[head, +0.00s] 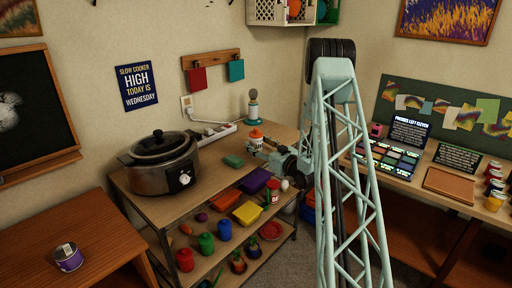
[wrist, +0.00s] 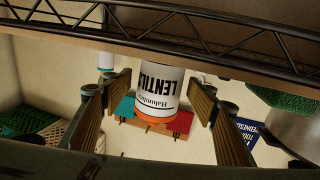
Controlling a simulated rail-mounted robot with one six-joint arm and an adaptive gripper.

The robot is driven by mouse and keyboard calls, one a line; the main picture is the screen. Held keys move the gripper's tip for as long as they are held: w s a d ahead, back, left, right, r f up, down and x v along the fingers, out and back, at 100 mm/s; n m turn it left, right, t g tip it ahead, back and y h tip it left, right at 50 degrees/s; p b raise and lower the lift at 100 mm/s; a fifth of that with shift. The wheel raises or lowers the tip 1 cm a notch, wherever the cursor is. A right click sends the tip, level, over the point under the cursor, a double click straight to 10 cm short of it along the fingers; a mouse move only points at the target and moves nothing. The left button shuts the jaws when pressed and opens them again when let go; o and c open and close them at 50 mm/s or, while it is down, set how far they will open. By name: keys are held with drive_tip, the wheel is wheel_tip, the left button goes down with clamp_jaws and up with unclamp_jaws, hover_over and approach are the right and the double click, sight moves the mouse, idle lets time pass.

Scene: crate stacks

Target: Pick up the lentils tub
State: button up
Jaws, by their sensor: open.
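The lentils tub (head: 256,141) is white with an orange lid and stands upright near the back right of the trolley's wooden top. It also shows in the wrist view (wrist: 160,88), upside down, with "LENTILS" on its label. My gripper (head: 267,151) is beside the tub, low over the top. In the wrist view its open fingers (wrist: 158,105) stand on either side of the tub, with a gap on each side. The tub's base is partly hidden by a dark bar in the wrist view.
A slow cooker (head: 160,165) stands on the left of the trolley top (head: 205,175). Behind are a white power strip (head: 213,134) and a bulb-like lamp (head: 253,105). Coloured containers fill the shelf below.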

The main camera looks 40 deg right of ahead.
drive_tip(key=shift+w, duration=0.6)
drive_tip(key=c, duration=1)
